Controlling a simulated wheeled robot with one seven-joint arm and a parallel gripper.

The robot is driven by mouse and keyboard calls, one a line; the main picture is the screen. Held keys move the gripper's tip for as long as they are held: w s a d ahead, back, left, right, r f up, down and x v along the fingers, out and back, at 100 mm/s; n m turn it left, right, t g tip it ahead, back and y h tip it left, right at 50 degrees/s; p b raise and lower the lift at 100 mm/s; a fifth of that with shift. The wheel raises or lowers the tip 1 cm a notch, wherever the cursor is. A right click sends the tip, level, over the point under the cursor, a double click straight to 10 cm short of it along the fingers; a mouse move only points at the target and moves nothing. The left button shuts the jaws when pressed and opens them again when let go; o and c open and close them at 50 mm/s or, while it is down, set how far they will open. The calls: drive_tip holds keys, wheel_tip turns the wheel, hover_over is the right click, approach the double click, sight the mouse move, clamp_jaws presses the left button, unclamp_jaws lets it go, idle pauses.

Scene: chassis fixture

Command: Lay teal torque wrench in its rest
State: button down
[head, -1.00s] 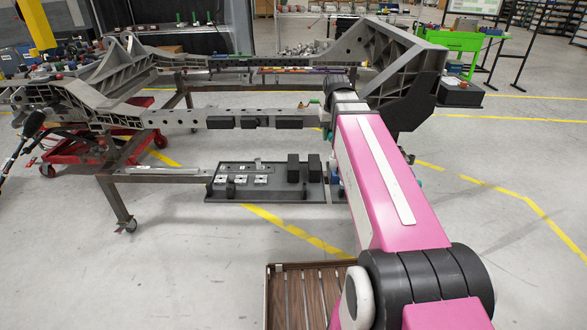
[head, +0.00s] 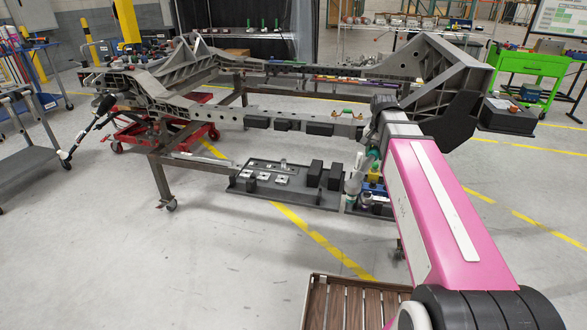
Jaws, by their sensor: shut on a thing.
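The far end of my arm comes down beside the pink link, and my gripper (head: 351,198) shows small and partly hidden at its lower end, by the right edge of the dark fixture board. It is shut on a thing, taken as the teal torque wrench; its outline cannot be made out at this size. A teal patch higher up may be the wrench or part of my wrist. The dark fixture board (head: 262,190) carries pale metal blocks and upright black blocks. Which part is the wrench's rest cannot be told.
A grey chassis frame (head: 225,113) on legs spans the middle, above and behind the board. A red wheeled jack (head: 150,138) stands under its left end. A small bin with blue and yellow items (head: 374,188) sits right of the board. A slatted wooden surface (head: 350,305) is in front. Floor at left front is clear.

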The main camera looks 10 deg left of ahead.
drive_tip(key=a+f+m, duration=0.3)
drive_tip(key=a+m, duration=0.2)
drive_tip(key=a, duration=0.5)
drive_tip(key=s+a+f+m, duration=0.1)
drive_tip(key=a+f+m, duration=0.3)
drive_tip(key=a, duration=0.5)
drive_tip(key=a+f+m, duration=0.2)
drive_tip(key=a+m, duration=0.4)
drive_tip(key=a, duration=0.4)
drive_tip(key=shift+f, duration=4.35)
drive_tip(key=c, duration=0.6)
unclamp_jaws()
